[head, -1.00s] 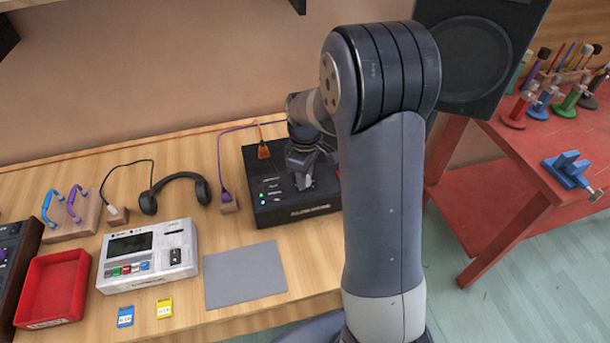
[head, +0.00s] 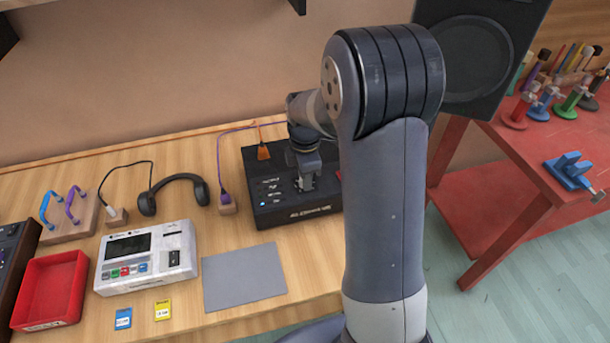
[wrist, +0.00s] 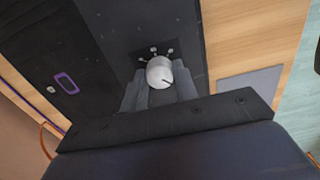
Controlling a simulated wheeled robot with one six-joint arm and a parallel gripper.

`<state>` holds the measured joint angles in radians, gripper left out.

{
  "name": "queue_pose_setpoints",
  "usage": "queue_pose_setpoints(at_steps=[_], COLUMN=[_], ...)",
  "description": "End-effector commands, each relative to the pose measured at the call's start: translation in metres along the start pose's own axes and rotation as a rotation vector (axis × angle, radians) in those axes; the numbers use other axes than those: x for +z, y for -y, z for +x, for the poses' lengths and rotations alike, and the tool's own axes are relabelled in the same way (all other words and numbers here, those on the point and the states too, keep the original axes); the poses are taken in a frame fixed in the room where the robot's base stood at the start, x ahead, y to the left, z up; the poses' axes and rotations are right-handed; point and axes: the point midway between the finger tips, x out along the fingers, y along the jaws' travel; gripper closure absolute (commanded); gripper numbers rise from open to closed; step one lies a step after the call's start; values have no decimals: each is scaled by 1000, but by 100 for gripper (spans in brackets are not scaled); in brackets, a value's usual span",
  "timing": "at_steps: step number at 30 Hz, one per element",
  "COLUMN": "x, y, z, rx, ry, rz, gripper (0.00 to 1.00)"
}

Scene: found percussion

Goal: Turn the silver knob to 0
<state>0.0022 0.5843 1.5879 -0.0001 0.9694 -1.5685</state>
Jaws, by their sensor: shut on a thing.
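The silver knob (wrist: 160,72) shows in the wrist view as a round, pale cap with a short dark line on its lower right. Small pale marks are arranged around its upper side on the black box's face. My gripper (wrist: 160,92) is shut on the knob, with one finger on each side. In the head view my gripper (head: 305,184) points down onto the black box (head: 297,214), which stands on the wooden bench. My gripper hides the knob there. The numbers around the knob are too small to read.
An orange plug (head: 263,153) stands at the box's back left, and a purple plug (head: 227,203) is in a holder to its left. A grey mat (head: 245,277), a white device (head: 147,262), headphones (head: 177,184) and a red bin (head: 50,290) lie further left. A speaker (head: 478,60) stands right.

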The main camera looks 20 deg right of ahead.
Motion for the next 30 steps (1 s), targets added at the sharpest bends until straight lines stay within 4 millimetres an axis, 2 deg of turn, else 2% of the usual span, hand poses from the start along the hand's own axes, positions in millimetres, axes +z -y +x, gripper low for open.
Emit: queue_pose_setpoints(at_steps=[15, 16, 23, 30], x=[0, 0, 0, 0], y=[-1, -1, 0, 0], z=[-1, -1, 0, -1], rx=[2, 2, 1, 1], ry=[0, 0, 0, 0], rz=[-21, -21, -20, -20], gripper=[95, 70, 52, 50])
